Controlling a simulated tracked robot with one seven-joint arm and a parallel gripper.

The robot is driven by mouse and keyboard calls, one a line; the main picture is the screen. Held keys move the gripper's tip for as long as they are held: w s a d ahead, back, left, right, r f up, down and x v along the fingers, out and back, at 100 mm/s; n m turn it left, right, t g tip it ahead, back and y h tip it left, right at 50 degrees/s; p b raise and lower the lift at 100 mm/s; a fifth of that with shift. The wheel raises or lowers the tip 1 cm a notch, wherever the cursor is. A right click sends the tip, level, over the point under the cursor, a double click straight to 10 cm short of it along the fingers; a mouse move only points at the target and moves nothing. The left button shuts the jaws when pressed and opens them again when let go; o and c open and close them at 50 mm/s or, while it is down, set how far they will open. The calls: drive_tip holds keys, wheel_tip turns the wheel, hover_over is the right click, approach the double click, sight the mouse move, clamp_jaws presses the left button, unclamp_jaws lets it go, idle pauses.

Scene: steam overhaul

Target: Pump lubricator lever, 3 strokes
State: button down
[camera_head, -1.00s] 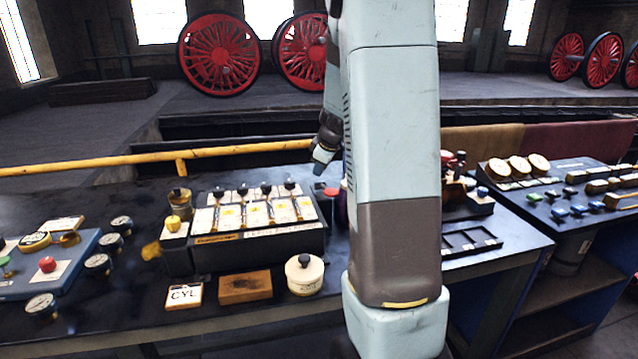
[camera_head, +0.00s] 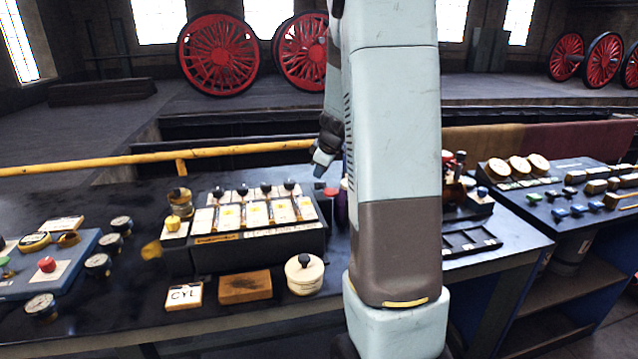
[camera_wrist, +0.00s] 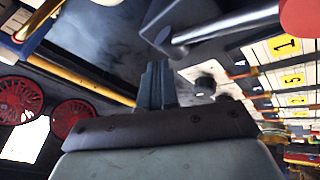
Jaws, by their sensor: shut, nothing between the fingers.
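The lubricator (camera_head: 262,249) is a dark box on the bench, with a row of white-and-yellow plates and black knobs on top. A red knob (camera_head: 331,191) shows at its right end, just below my gripper (camera_head: 319,168). In the wrist view a bare metal lever rod (camera_wrist: 225,28) runs to a large red end (camera_wrist: 301,17) at the upper right. My gripper (camera_wrist: 156,72) is shut and empty there, with its fingertips below the rod's near end and apparently apart from it. My arm hides part of the bench right of the lubricator.
A yellow rail (camera_head: 120,163) runs behind the bench. A CYL card (camera_head: 184,295), a wooden block (camera_head: 245,287) and a cream lidded pot (camera_head: 304,274) stand in front of the lubricator. A gauge panel (camera_head: 60,265) is at left. A dark tray (camera_head: 470,243) lies at right.

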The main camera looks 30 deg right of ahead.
sight(320, 183)
drive_tip(key=shift+s+a+f, duration=0.1)
drive_tip(key=shift+s+f, duration=0.3)
drive_tip(key=shift+f, duration=0.3)
drive_tip(key=shift+s+f, duration=0.35)
drive_tip(key=shift+f, duration=0.35)
idle(1.8)
drive_tip(key=shift+w+r, duration=0.1)
drive_tip(key=shift+r, duration=0.1)
drive_tip(key=shift+w+r, duration=0.2)
drive_tip(key=shift+r, duration=0.25)
drive_tip(key=shift+w+r, duration=0.3)
drive_tip(key=shift+r, duration=0.2)
drive_tip(key=shift+w+d+r, duration=0.1)
drive_tip(key=shift+w+r, duration=0.1)
drive_tip(key=shift+r, duration=0.5)
drive_tip(key=shift+w+d+r, duration=0.1)
drive_tip(key=shift+w+r, duration=0.1)
drive_tip(key=shift+r, duration=0.5)
drive_tip(key=shift+w+r, duration=0.2)
drive_tip(key=shift+r, duration=0.5)
